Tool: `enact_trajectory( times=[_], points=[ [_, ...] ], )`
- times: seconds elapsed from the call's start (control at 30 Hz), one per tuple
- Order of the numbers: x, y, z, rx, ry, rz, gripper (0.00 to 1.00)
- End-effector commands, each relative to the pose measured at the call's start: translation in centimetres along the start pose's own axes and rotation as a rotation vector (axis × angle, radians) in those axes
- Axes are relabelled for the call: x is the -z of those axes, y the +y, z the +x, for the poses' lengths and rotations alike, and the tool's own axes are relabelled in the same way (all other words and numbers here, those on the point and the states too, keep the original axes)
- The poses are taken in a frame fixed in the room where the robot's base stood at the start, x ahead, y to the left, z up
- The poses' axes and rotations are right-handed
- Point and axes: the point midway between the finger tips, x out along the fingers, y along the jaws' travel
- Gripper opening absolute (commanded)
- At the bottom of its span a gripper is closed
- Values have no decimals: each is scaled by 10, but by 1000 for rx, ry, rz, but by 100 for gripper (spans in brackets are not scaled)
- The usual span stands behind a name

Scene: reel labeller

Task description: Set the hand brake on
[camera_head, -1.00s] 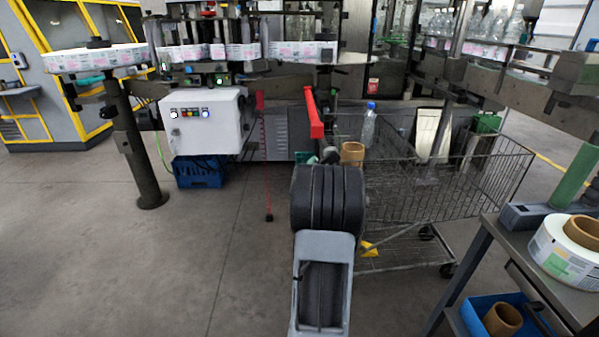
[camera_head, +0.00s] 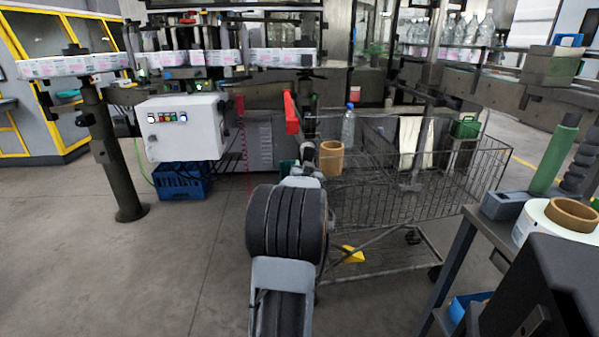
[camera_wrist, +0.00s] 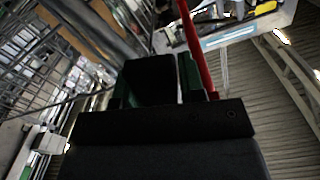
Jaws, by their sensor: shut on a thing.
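A red lever-like bar (camera_head: 291,112) stands nearly upright in front of the labeller; I take it for the hand brake. Its lower end is near my gripper (camera_head: 303,168), which is partly hidden behind my wrist in the head view. In the wrist view, my gripper (camera_wrist: 155,85) has green-edged fingers shut on a dark block. The red bar (camera_wrist: 194,45) runs down close beside the right finger, its lower end partly hidden. I cannot tell whether the dark block belongs to the red bar.
A wire trolley (camera_head: 400,190) with a bottle (camera_head: 348,126) and a brown core (camera_head: 331,158) stands right of my arm. The white control box (camera_head: 182,128) is at left, above a blue crate (camera_head: 181,181). A table with a label reel (camera_head: 533,222) is at right. Left floor is clear.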

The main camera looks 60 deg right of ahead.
Motion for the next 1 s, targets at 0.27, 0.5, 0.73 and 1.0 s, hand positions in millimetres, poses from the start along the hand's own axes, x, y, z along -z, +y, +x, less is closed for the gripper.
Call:
enact_trajectory(
  times=[0.27, 0.5, 0.73, 1.0],
  points=[
    [1, 3, 0, -5, 2, -6, 0],
    [1, 2, 0, -5, 2, -5, 40],
    [0, -1, 0, 2, 0, -7, 62],
    [0, -2, -1, 3, 0, -9, 62]
  ],
)
